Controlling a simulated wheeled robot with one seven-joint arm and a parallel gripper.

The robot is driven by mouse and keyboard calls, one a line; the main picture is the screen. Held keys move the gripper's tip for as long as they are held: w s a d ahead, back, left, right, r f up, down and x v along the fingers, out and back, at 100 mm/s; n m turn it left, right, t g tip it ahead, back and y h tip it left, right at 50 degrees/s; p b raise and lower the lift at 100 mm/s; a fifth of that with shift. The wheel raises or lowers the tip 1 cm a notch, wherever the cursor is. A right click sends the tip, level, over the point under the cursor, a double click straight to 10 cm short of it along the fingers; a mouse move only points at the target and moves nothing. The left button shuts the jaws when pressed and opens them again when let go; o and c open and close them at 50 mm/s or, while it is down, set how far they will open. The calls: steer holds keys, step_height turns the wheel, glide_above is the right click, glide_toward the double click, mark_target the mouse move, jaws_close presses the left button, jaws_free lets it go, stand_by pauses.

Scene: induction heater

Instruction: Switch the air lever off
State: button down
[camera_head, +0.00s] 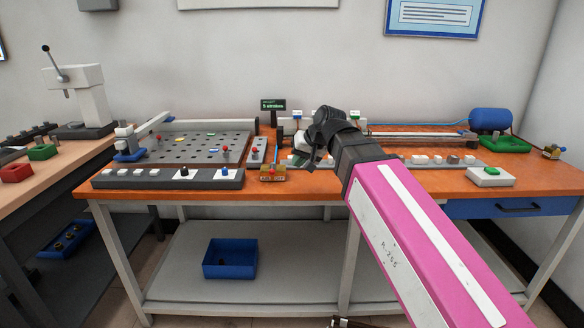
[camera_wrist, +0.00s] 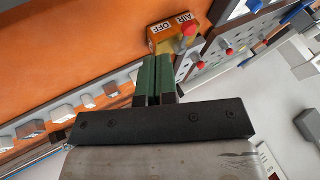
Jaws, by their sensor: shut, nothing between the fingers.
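The air lever is a small yellow-orange block (camera_wrist: 166,38) with an "AIR OFF" label and a red-knobbed lever (camera_wrist: 189,28) on it. In the wrist view it sits at the top, just beyond my fingertips. In the head view the block (camera_head: 272,174) sits near the front edge of the orange bench, left of my gripper. My gripper (camera_wrist: 157,60) is shut and empty, its two green fingers side by side and pointing at the block. In the head view my dark gripper (camera_head: 308,150) is partly hidden by its own wrist. I cannot tell whether the fingertips touch the lever.
A grey perforated plate (camera_head: 195,148) with coloured knobs lies left of the block. A dark control panel (camera_head: 130,180) runs along the bench's front edge. A row of light blocks (camera_wrist: 60,112) lies on the other side of my fingers. A small sign (camera_head: 273,105) stands behind.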

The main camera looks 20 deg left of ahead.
steer(key=shift+s+v, duration=0.15)
steer(key=shift+v, duration=1.15)
steer(key=shift+s+v, duration=0.2)
steer(key=shift+v, duration=1.05)
steer(key=shift+a, duration=0.1)
